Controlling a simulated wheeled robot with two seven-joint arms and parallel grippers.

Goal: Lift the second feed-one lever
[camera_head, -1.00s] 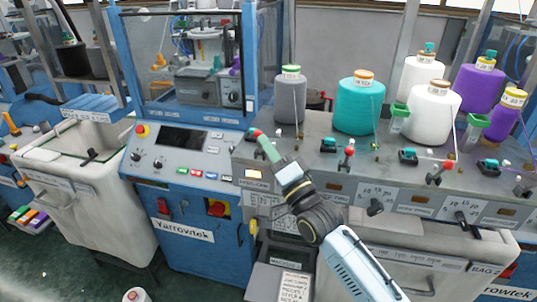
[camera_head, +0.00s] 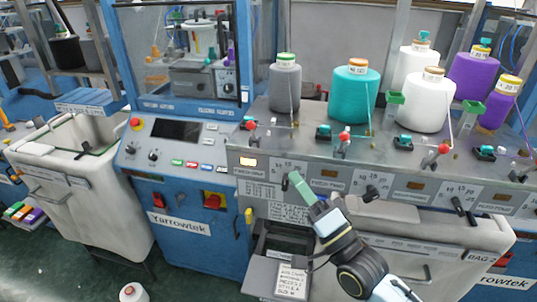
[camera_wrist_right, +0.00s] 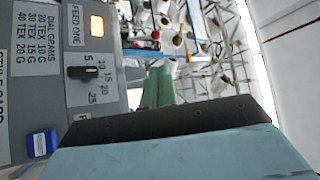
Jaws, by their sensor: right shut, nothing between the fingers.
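My right gripper (camera_head: 297,184) has green fingers, shut and empty, in front of the grey feed panel, just right of the first dark dial. Its fingers also show in the right wrist view (camera_wrist_right: 158,88), right of a panel marked FEED ONE (camera_wrist_right: 76,22) with a dark dial (camera_wrist_right: 88,72). Red-tipped levers stand along the panel top: one at the left end (camera_head: 250,125), one in the middle (camera_head: 343,145) and one further right (camera_head: 436,156). The gripper is below and apart from them. I cannot tell which lever is the second feed-one lever. My left gripper is not in view.
Yarn cones stand behind the levers: grey (camera_head: 285,85), teal (camera_head: 355,95), white (camera_head: 426,103) and purple (camera_head: 476,77). A blue control cabinet (camera_head: 178,190) is at left. Dark dials (camera_head: 372,193) stick out of the panel front. A pale bin (camera_head: 440,238) sits below.

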